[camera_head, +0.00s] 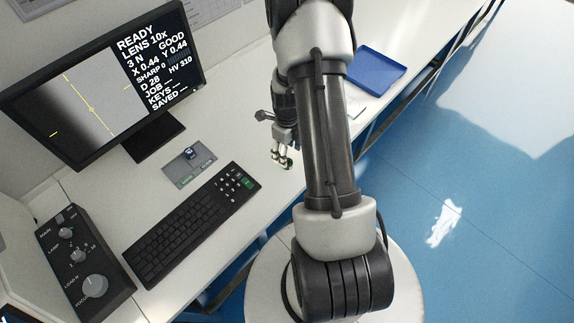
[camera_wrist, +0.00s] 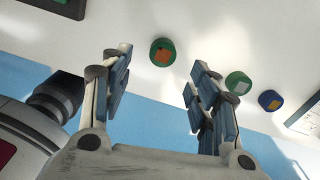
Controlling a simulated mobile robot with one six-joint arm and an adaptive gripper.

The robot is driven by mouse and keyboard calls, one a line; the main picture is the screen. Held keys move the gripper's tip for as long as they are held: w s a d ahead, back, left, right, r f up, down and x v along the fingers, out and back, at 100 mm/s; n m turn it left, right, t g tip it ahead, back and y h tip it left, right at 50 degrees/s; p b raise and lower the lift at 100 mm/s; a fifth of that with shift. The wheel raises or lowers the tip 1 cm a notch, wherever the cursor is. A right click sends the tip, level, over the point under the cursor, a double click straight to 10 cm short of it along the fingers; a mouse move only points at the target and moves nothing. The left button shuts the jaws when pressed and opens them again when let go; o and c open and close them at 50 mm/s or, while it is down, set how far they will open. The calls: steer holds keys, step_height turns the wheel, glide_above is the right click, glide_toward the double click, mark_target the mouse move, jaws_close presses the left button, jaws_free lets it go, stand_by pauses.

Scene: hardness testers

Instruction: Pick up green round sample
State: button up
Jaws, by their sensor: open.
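A green round sample with an orange-brown patch on top (camera_wrist: 157,43) lies on the white table. In the wrist view it shows between and just beyond the fingertips of my gripper (camera_wrist: 160,72). My gripper is open, and nothing is held between its fingers. A second green round sample with a pale square patch (camera_wrist: 232,78) lies just right of the right finger. In the head view my gripper (camera_head: 281,160) is over the table beside the keyboard, with a small green piece (camera_head: 289,167) showing at its fingertips. My arm hides part of the table there.
A blue round sample (camera_wrist: 266,98) lies right of the green ones. The keyboard (camera_head: 190,225), monitor (camera_head: 100,75), control box (camera_head: 82,262) and a grey panel (camera_head: 188,168) stand left of my gripper. A blue tray (camera_head: 375,66) lies farther back. The table edge is close.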

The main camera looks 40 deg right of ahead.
step_height(320, 180, down, 7)
steer(key=shift+w+d+r+b, duration=0.15)
steer(key=shift+b, duration=0.85)
steer(key=shift+c, duration=0.4)
steer(key=c, duration=1.1)
